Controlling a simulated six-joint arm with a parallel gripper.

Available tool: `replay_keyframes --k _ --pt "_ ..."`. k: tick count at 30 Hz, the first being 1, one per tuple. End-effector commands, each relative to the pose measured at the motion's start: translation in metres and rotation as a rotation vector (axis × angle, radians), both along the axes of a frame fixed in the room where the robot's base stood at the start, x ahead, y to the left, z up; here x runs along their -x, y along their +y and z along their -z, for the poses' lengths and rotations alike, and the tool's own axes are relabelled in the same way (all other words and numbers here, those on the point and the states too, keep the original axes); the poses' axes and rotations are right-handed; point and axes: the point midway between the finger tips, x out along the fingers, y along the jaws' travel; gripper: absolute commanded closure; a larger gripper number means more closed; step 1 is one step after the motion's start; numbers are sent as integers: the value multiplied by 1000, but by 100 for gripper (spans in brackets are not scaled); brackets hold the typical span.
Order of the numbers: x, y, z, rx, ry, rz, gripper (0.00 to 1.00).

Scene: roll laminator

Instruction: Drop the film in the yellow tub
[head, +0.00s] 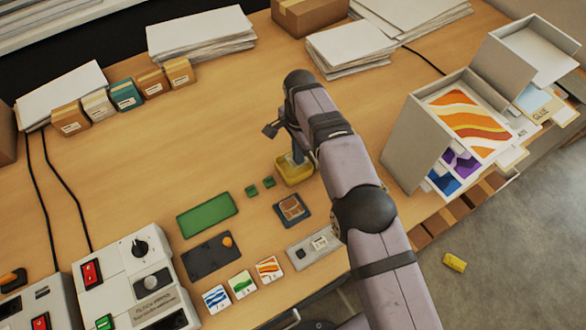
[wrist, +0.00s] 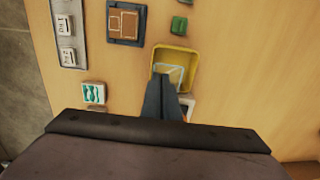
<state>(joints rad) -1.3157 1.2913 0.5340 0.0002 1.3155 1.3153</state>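The yellow tub (head: 296,178) stands on the wooden table below my gripper (head: 296,150); it also shows in the wrist view (wrist: 190,53). My gripper points down over the tub, and its two dark fingers (wrist: 163,80) are close together. A small clear film with pale edges (wrist: 172,71) shows at the fingertips, within the tub's outline. The fingers appear shut on it. The fingers hide part of the film and the tub's near side. Whether the film touches the tub floor I cannot tell.
Two small green blocks (head: 260,188) lie left of the tub. A dark square tray with a brown piece (head: 292,209) and a green mat (head: 207,215) lie nearer. Picture cards (head: 242,283) and the laminator (head: 140,275) are at the front. Grey boxes (head: 420,135) stand to the right.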

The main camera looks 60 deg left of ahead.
Motion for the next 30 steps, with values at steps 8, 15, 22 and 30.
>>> replay_keyframes --k 8,15,22,30 --pt "0 0 24 1 0 0 100" --pt "0 0 27 0 0 0 100" --pt "0 0 26 0 0 0 77" --pt "0 0 26 0 0 0 77"
